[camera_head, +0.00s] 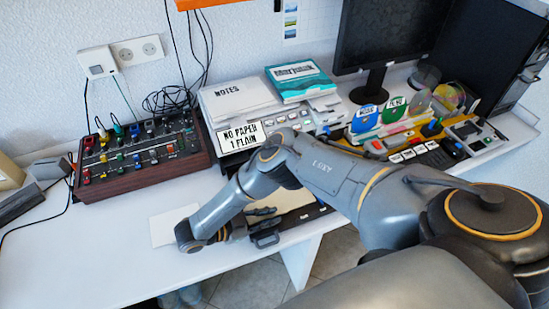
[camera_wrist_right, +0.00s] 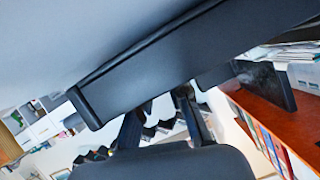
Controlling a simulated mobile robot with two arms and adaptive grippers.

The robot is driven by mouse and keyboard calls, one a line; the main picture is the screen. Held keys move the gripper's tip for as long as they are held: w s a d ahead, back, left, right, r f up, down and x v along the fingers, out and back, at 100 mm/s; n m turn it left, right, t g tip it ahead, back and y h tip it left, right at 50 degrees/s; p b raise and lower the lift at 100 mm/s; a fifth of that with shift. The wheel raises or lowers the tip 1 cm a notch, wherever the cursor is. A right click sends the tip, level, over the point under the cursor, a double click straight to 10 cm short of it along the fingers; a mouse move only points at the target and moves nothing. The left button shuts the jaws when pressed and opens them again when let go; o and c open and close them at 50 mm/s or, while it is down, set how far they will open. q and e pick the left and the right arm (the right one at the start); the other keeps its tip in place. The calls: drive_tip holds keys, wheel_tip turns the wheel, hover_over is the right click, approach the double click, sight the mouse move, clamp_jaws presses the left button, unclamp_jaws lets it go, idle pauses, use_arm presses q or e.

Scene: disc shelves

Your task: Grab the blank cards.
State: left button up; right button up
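A plain white card or sheet (camera_head: 168,228) lies on the white desk, partly hidden by my right wrist; I cannot tell whether it is one of the blank cards or a stack. My right gripper (camera_head: 264,224) is beside a dark open drawer or tray (camera_head: 318,211) with a beige inside, at the desk's front edge. In the right wrist view the two dark fingers (camera_wrist_right: 163,118) stand apart with nothing seen between them, below a long dark panel (camera_wrist_right: 185,62). Whether they touch it is unclear. My left gripper is out of view.
A printer-like unit bears a "NO PAPER 1 PLAIN" sign (camera_head: 240,136), with a NOTES stack (camera_head: 235,100) and teal book (camera_head: 300,80) on top. A knobbed mixer (camera_head: 138,155) stands left.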

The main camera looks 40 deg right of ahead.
clamp_jaws()
idle(0.3)
